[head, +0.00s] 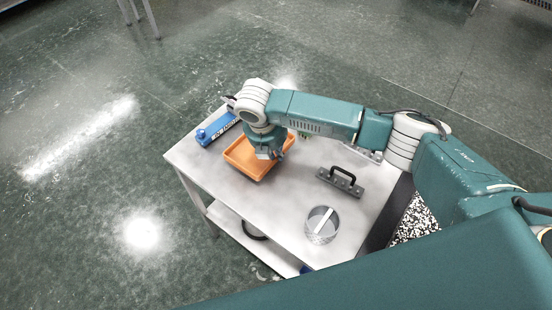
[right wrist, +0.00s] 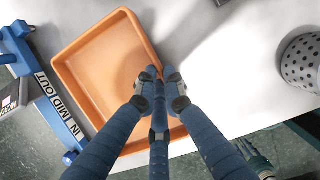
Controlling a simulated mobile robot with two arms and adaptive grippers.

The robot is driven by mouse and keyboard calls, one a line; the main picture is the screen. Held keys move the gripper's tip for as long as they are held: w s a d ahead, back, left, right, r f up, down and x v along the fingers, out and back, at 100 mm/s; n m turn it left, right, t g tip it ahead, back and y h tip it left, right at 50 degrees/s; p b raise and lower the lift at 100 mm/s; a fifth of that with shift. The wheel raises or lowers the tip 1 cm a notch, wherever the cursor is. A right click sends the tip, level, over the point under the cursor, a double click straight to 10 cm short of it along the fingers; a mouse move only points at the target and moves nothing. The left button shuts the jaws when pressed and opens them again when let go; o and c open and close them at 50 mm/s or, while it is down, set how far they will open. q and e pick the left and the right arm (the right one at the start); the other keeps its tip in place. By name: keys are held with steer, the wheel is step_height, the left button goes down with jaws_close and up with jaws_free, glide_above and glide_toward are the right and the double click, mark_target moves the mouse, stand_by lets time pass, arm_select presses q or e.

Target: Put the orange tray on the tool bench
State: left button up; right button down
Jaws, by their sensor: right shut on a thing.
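The orange tray (head: 240,161) lies at the far left part of a pale table (head: 290,197), looking flat on or very near the top; I cannot tell if there is a gap. It also shows in the right wrist view (right wrist: 98,80), empty. My right gripper (head: 268,155) is above the tray's right side. In the right wrist view its fingers (right wrist: 160,84) are shut on the tray's right rim, hiding part of it. I cannot tell whether this table is the tool bench.
A blue lettered tool (head: 219,128) lies close behind the tray. A grey block with a black handle (head: 341,182) and a perforated metal cup (head: 321,226) stand to the right. The table has a lower shelf (head: 240,226) with items on it. Open floor lies to the left.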

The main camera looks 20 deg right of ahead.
mark_target(276, 161)
step_height(276, 161, down, 4)
steer(key=c, duration=2.3)
jaws_free()
steer(key=shift+f, duration=0.1)
steer(key=o, duration=0.4)
steer(key=shift+o, duration=0.2)
arm_select(q)
steer(key=shift+s+f+b, duration=0.3)
steer(key=shift+s, duration=0.35)
steer(key=shift+s+f+b, duration=0.25)
steer(key=shift+s+f, duration=0.05)
steer(key=shift+s, duration=0.3)
arm_select(e)
steer(key=v, duration=1.2)
